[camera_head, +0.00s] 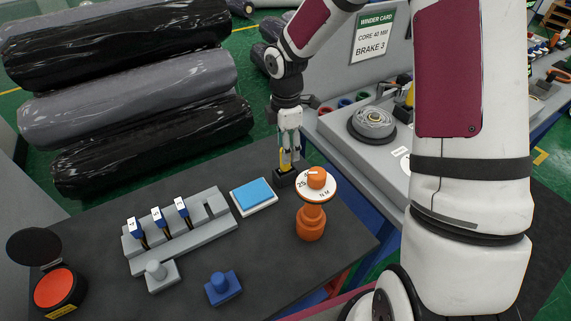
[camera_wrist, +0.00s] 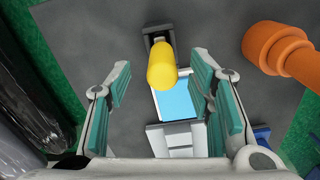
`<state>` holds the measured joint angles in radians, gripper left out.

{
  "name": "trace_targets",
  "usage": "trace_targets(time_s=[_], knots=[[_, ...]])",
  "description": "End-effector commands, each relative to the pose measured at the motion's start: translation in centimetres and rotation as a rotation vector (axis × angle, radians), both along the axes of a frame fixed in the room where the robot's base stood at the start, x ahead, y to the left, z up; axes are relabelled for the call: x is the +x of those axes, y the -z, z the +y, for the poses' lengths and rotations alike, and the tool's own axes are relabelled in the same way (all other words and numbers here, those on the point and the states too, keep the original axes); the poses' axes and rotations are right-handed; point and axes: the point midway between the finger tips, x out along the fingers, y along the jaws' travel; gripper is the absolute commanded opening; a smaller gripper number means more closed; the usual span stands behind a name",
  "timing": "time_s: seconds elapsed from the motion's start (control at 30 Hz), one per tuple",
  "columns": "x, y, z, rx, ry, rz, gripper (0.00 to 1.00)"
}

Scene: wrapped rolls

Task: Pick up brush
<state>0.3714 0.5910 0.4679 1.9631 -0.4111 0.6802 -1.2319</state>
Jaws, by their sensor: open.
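The brush shows as a yellow upright handle (camera_wrist: 161,68) in the wrist view. It stands in a small dark holder (camera_head: 284,178) near the table's back edge. In the head view a strip of the yellow handle (camera_head: 285,158) shows beside my fingers, which partly hide it. The bristles are not visible. My gripper (camera_head: 290,148) points down above the holder. In the wrist view my open gripper (camera_wrist: 161,82) has one teal-padded finger on each side of the handle, with gaps on both sides. Whether the fingertips reach down beside it is hard to tell.
An orange stand with a round white dial (camera_head: 311,222) is close to the right. A blue pad in a white tray (camera_head: 253,196) lies in front. A grey rack (camera_head: 180,228), a blue knobbed block (camera_head: 223,287) and an open red pad (camera_head: 54,288) are further left.

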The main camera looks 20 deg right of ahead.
Motion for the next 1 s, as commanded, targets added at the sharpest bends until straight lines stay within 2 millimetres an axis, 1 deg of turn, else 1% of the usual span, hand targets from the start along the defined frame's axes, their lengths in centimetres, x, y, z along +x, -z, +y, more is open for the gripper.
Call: trace_targets(time_s=[0.03,0.1,0.2,0.3,0.5,0.53,0.73,1.0], knots=[[-0.4,0.8,0.3,0.001,-0.002,0.006,0.48],[-0.4,1.8,0.3,0.000,-0.001,0.005,0.48],[-0.3,2.9,0.4,0.001,0.000,0.003,0.48],[-0.3,3.4,0.3,0.000,0.001,0.002,0.48],[-0.2,3.4,0.3,0.000,0.001,0.001,0.48],[-0.2,3.4,0.3,0.000,0.001,0.001,0.46],[-0.2,3.4,0.3,0.000,0.001,0.001,0.00],[-0.2,3.4,0.3,0.000,0.001,0.001,0.00]])
